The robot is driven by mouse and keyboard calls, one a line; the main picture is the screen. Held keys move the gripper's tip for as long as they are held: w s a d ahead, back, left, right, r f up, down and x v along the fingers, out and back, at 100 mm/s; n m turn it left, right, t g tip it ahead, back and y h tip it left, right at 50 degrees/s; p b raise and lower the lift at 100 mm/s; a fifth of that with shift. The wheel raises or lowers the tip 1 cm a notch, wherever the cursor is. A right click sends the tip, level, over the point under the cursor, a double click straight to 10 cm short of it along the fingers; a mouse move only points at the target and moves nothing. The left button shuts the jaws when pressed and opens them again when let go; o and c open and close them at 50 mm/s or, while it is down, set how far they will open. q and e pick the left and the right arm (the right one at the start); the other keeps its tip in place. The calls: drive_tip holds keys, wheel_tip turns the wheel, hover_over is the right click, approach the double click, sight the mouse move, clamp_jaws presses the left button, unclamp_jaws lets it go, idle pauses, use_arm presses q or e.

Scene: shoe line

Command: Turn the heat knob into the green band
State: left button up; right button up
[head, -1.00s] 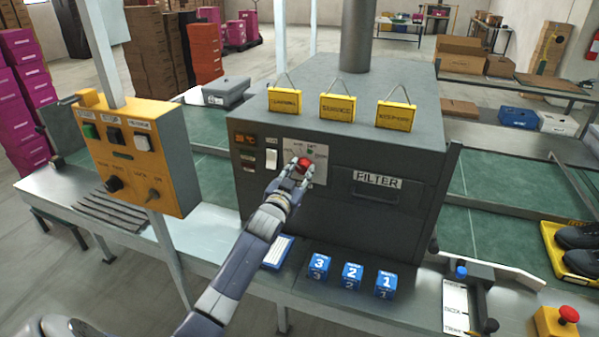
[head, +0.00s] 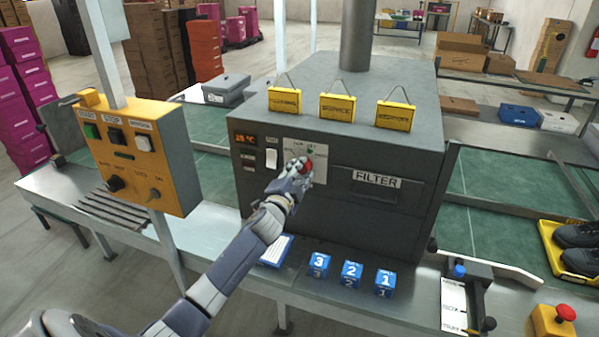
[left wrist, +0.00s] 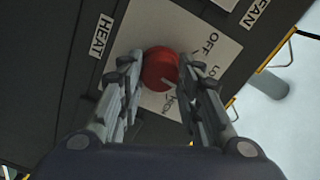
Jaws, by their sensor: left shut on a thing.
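My left gripper (head: 303,167) is shut on the knob, one finger on each side. The plate carries the words OFF, LOW and what looks like HIGH, with HEAT on a label beside it. A light line on the knob's edge faces the HIGH side. A small green spot shows above the knob in the head view; the rest of the green band is hidden. My right gripper is not in view.
Yellow signs stand on the oven. Blue numbered blocks (head: 352,275) lie below in front. An orange control box (head: 140,150) stands left.

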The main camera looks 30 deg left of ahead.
use_arm(q)
drive_tip(key=shift+m, duration=1.2)
drive_tip(key=o, duration=1.1)
drive_tip(key=shift+s, duration=0.1)
drive_tip(key=v, duration=1.1)
drive_tip(key=shift+s, duration=0.4)
drive_tip(key=shift+f, duration=0.15)
